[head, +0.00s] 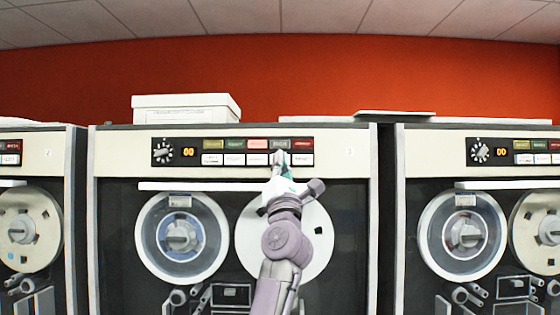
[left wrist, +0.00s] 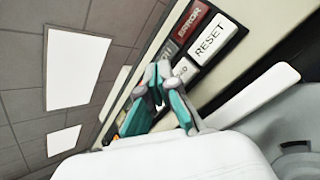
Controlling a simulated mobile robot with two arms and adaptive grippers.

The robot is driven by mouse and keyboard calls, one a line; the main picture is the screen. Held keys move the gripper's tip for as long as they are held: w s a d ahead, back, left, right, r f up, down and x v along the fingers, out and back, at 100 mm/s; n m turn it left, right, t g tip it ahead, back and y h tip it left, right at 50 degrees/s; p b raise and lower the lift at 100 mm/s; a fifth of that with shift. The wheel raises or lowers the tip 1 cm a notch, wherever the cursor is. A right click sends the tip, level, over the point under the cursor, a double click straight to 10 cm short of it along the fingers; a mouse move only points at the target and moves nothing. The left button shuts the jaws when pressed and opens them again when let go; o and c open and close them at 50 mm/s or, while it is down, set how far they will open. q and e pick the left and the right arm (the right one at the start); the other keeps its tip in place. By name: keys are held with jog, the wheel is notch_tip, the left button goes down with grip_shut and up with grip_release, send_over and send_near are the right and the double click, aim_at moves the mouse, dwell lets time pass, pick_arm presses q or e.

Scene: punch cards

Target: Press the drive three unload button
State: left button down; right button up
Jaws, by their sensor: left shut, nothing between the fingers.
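The middle tape drive (head: 112,220) has a cream panel with two rows of small buttons. Contact cannot be told. My right gripper is not in view.
A red ERROR light (left wrist: 193,20) sits above RESET. Similar drives stand at left (head: 28,170) and right (head: 430,145). A white box (head: 185,110) lies on top of the middle drive. A white ledge (head: 160,186) juts out below the panel.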

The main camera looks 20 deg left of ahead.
pick_arm(q)
jog(key=shift+w, duration=0.1)
dwell(0.6)
jog(key=shift+w+a, duration=0.15)
jog(key=shift+w, duration=0.15)
